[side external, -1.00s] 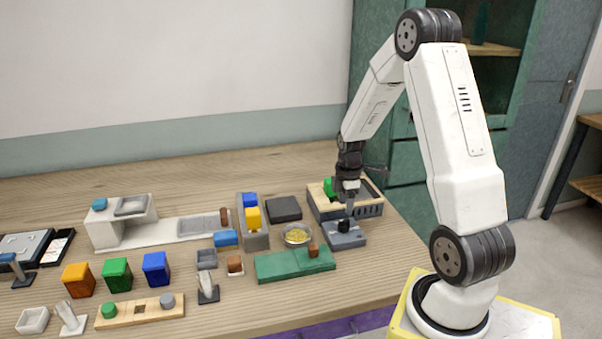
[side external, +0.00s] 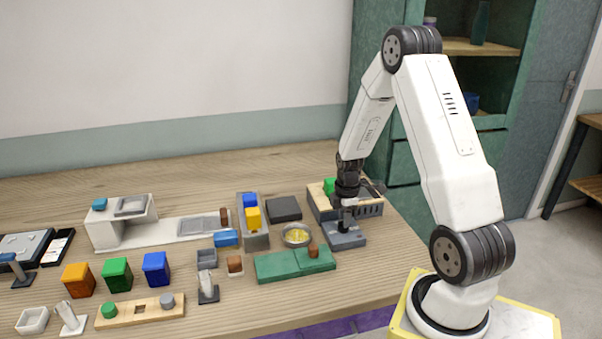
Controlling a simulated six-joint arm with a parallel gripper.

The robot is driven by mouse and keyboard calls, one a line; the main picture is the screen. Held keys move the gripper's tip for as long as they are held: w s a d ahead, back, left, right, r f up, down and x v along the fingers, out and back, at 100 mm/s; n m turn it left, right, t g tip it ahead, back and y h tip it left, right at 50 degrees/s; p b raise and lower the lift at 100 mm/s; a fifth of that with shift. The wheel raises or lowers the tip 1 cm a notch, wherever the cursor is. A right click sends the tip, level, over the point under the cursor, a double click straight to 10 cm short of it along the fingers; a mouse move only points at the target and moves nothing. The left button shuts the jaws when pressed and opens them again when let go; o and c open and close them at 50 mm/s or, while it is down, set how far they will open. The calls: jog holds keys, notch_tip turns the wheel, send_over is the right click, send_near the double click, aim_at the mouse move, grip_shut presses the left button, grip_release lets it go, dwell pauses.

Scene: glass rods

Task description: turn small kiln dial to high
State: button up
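A small dark grey block (side external: 346,241) with a black knob (side external: 344,227) on top stands near the right end of the table, and it looks like the kiln dial. My gripper (side external: 345,220) points down right over the knob, with its fingertips at the knob's height. The fingers are small and dark here, so I cannot tell whether they are open, shut or touching the knob. No marks for the dial's setting can be made out.
A wooden-topped grey box (side external: 369,211) with a green block (side external: 329,187) stands just behind. A bowl of yellow bits (side external: 297,235) and a green board (side external: 280,265) lie to the left. A dark square slab (side external: 284,208) lies behind the bowl.

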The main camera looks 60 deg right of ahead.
grip_shut()
